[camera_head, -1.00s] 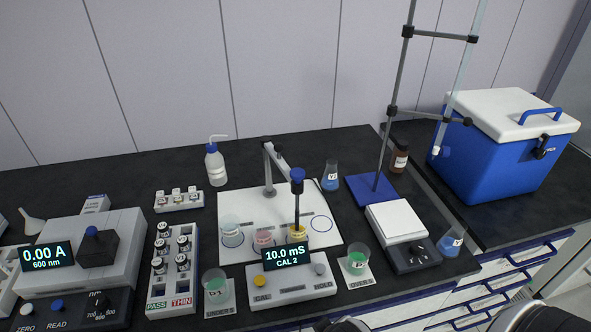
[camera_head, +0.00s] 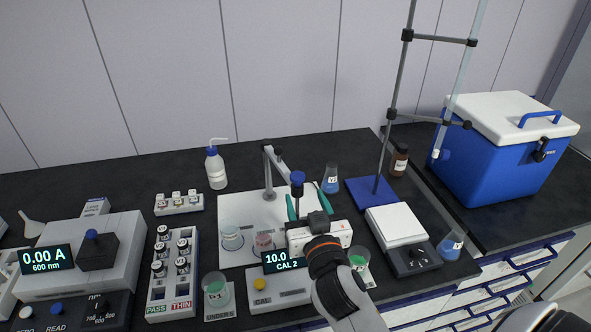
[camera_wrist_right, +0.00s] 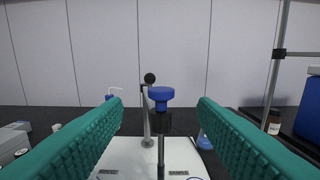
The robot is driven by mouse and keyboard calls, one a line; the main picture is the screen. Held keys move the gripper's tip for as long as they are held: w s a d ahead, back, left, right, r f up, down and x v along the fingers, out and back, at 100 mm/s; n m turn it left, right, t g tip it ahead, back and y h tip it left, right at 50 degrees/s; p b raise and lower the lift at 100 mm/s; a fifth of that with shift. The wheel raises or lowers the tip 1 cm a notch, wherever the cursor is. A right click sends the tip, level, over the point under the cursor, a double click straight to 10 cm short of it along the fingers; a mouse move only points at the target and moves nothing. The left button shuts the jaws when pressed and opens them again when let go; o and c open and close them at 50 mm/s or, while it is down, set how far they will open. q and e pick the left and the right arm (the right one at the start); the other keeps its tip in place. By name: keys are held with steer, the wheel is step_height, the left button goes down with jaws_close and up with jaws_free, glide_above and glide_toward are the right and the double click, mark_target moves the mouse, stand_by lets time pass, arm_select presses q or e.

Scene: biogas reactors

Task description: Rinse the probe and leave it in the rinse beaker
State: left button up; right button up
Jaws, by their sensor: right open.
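The probe (camera_head: 297,179) has a blue cap and a dark shaft and stands upright at the holder arm (camera_head: 269,170) on the white mat (camera_head: 240,205). Its cap also shows in the right wrist view (camera_wrist_right: 161,96). My right gripper (camera_head: 308,207) is open, its green fingers apart on either side of the probe. The probe's lower end is hidden behind the gripper. A clear beaker (camera_head: 231,239) stands at the mat's left, beside a pink one (camera_head: 264,242); I cannot read which is the rinse beaker. My left gripper is not in view.
The meter (camera_head: 275,287) stands in front of the mat, partly covered by my right arm. Green-filled beakers stand at its left (camera_head: 216,291) and right (camera_head: 359,259). A wash bottle (camera_head: 215,169), a flask (camera_head: 330,180) and a stand rod (camera_head: 397,90) are nearby.

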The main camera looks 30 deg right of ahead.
mark_target(296, 172)
steer(key=p+x, duration=0.2)
steer(key=x, duration=0.7)
steer(key=shift+w+d, duration=0.1)
steer(key=shift+w, duration=0.15)
steer(key=shift+w+d+f, duration=0.15)
steer(key=shift+w, duration=0.4)
